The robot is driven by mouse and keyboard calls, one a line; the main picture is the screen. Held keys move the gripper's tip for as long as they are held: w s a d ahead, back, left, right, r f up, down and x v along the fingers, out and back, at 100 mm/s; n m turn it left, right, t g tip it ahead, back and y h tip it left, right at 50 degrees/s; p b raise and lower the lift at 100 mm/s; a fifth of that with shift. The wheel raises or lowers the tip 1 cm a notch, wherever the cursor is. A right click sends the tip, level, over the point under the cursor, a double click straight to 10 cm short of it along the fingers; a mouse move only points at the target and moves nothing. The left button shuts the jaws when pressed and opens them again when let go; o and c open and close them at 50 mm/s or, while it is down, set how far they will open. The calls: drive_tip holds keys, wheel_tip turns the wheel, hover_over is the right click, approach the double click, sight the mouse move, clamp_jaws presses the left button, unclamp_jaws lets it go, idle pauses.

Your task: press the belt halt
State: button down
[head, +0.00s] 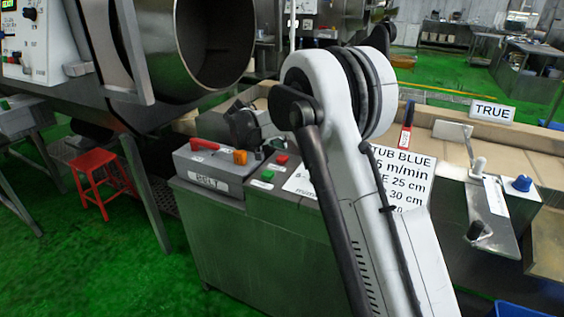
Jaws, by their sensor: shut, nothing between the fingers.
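The dark shape of my gripper (256,146) is shut and empty, behind and above the orange button. Its fingertips are small and dark, and I cannot tell whether they touch anything. My white arm hides part of the cabinet's right side.
A large metal drum (212,45) stands at upper left, with a red stool (94,180) below. A sign reading "TUB BLUE" (404,162) is partly behind my arm. The green floor at lower left is clear.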

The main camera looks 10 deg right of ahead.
sight(281, 157)
drive_tip(key=shift+f+b, duration=0.3)
drive_tip(key=shift+f, duration=0.55)
drive_tip(key=shift+f, duration=0.1)
idle(0.7)
drive_tip(key=shift+f+b, duration=0.35)
drive_tip(key=shift+b, duration=0.1)
drive_tip(key=shift+f+b, duration=0.35)
drive_tip(key=shift+f, duration=0.15)
idle(0.6)
drive_tip(key=shift+r, duration=0.1)
idle(0.4)
drive_tip(key=shift+r+p, duration=0.3)
drive_tip(key=shift+r, duration=0.55)
drive_tip(key=shift+r+p, duration=1)
drive_tip(key=shift+r, duration=1.5)
